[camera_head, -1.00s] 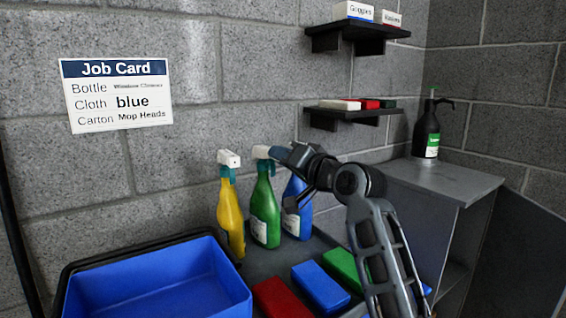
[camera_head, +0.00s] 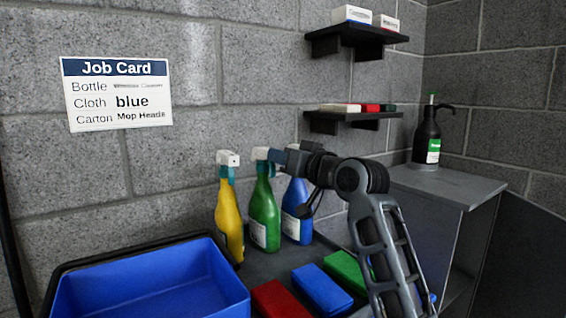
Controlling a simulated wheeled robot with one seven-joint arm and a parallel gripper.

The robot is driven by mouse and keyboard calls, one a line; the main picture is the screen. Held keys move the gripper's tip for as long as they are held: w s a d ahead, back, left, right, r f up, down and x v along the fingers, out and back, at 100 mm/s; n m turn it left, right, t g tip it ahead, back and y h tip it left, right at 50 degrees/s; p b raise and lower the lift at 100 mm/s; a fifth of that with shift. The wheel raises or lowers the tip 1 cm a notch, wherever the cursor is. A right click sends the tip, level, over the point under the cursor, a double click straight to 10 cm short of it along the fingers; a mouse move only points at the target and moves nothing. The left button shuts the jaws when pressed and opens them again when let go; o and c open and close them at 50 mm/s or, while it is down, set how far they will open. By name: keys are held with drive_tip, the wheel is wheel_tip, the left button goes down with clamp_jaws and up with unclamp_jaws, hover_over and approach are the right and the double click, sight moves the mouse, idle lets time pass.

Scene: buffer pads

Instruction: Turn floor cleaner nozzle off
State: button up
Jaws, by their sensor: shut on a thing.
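Three spray bottles stand upright in a row by the wall: yellow (camera_head: 230,218), green (camera_head: 264,212) and blue (camera_head: 297,222). Their labels are too small to read, so I cannot tell which is the floor cleaner. The green bottle's spray head (camera_head: 261,153) is white and teal. My gripper (camera_head: 281,157) comes in from the right at head height. It is shut, with its tips at the right side of the green bottle's spray head. The fingers are small and partly blurred, and the gripper covers the blue bottle's head. The nozzle's setting is not readable.
A blue bin (camera_head: 150,290) is at the front left. Red (camera_head: 280,299), blue (camera_head: 322,289) and green (camera_head: 345,270) cloths lie in front of the bottles. A black pump bottle (camera_head: 427,138) stands on a grey cabinet (camera_head: 455,185). Two wall shelves (camera_head: 350,116) are above my arm.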

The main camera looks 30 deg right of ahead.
drive_tip(key=shift+f+n+b, duration=0.1)
drive_tip(key=shift+n+b, duration=1.05)
drive_tip(key=shift+n, duration=0.65)
drive_tip(key=shift+o, duration=0.2)
drive_tip(key=o, duration=0.6)
drive_tip(key=shift+c, duration=0.2)
drive_tip(key=s+p, duration=0.1)
drive_tip(key=s, duration=0.6)
drive_tip(key=shift+d, duration=0.4)
